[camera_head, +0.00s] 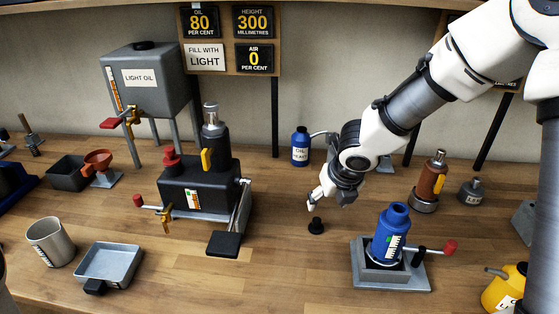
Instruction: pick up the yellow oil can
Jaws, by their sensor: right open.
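The yellow oil can (507,290) stands on the wooden bench at the bottom right corner. It has a grey spout pointing left and a white label, partly cut off by the picture's edge. My right gripper (329,200) is open and empty above the middle of the bench, far to the left of and behind the yellow can. My left gripper is out of the picture.
A blue cylinder (391,232) sits in a grey tray fixture (404,284) with a red-knobbed lever, between my gripper and the yellow can. A blue oil can (300,148) stands behind. A brown cylinder (430,183) and small grey can (472,191) stand at the right.

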